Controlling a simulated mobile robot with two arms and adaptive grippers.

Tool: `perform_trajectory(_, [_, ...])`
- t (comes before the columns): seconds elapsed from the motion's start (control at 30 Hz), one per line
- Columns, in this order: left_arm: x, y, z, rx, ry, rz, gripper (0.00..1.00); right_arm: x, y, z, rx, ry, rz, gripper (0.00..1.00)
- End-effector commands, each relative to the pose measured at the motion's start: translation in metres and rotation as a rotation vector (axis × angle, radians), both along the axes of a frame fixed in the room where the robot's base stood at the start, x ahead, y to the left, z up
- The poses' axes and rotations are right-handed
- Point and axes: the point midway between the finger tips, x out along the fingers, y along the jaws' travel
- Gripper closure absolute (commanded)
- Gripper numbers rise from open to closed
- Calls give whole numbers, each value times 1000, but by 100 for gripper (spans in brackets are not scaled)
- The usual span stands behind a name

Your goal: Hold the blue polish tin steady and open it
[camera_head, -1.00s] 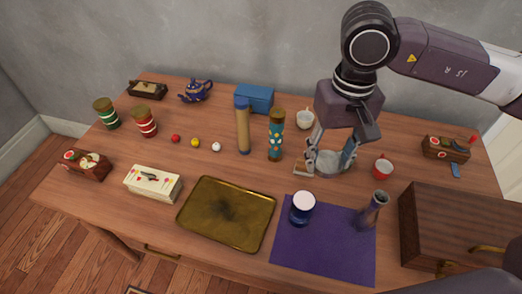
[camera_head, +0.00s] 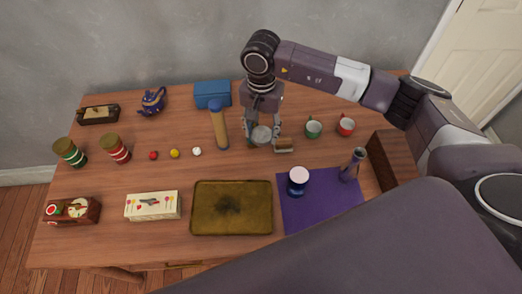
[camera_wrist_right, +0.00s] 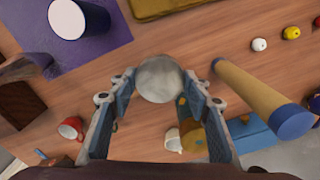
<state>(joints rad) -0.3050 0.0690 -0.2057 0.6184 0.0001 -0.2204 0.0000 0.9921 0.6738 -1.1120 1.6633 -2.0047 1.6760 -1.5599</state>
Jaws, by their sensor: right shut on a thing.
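The blue polish tin (camera_head: 297,184) stands upright on the purple mat (camera_head: 325,212), its round top pale; it also shows at the upper left of the wrist view (camera_wrist_right: 78,22). My right gripper (camera_head: 263,135) is away from the tin, further back and to its left. It is shut on a round grey disc (camera_wrist_right: 159,78) that looks like a lid, held between the fingertips in the wrist view. I cannot tell whether the disc belongs to the tin. No hand touches the tin. My left gripper is not in view.
A teal patterned bottle (camera_wrist_right: 189,122) and a white cup (camera_wrist_right: 172,140) show beyond the disc in the wrist view. A brass tray (camera_head: 198,222) and a grey vase (camera_head: 352,165) flank the tin.

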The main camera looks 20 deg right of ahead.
Motion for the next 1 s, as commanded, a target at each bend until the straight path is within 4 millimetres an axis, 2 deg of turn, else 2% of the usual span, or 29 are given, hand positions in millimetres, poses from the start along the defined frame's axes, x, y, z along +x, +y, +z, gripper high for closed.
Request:
perform_trajectory(0.1, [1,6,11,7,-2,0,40,-2,0,-31,0,7,0,85])
perform_trajectory(0.3, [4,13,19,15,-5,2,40,-1,0,-73,-1,2,1,85])
perform_trajectory(0.53, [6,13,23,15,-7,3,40,-1,0,-94,0,1,1,85])
perform_trajectory(0.73, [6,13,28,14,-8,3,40,-1,0,-123,0,1,1,85])
perform_trajectory(1.0, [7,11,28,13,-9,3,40,0,0,-129,0,-1,3,85])
